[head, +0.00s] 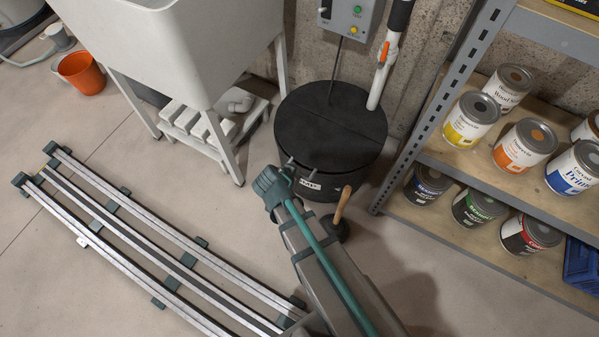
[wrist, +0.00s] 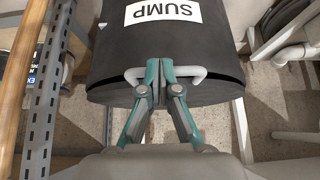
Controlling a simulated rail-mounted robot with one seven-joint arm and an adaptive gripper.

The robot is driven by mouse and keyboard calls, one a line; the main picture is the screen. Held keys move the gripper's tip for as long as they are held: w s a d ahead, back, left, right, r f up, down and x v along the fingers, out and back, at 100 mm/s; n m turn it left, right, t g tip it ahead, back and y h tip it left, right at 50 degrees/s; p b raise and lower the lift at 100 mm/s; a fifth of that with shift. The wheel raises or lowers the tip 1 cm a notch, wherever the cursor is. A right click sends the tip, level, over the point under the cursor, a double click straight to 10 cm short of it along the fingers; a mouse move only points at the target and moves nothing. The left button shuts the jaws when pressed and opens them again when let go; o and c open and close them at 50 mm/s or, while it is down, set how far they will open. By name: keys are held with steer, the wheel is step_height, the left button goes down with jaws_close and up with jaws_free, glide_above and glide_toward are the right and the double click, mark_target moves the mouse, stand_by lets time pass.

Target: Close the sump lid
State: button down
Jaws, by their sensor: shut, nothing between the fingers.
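The sump (head: 325,180) is a round black basin against the wall in the head view. Its flat black lid (head: 335,110) lies across the top and looks about level; I cannot tell whether it is fully seated. My gripper (head: 291,168) is at the lid's front edge, by the pale handle. In the wrist view the handle (wrist: 199,77) is a light bar, and my gripper (wrist: 160,68) is shut at its middle with nothing between the fingers. The fingers hide the bar's middle. A white SUMP label (wrist: 163,12) shows beyond them.
A plunger (head: 341,208) stands close at right. The sink (head: 180,40) is at left, the paint shelf (head: 470,185) at right. Metal rails (head: 150,240) lie on the floor at left.

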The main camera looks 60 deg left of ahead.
steer(key=shift+s+f+b, duration=0.1)
steer(key=shift+f+b, duration=0.3)
steer(key=shift+f, duration=0.65)
steer(key=shift+d+f, duration=0.1)
steer(key=shift+f, duration=0.1)
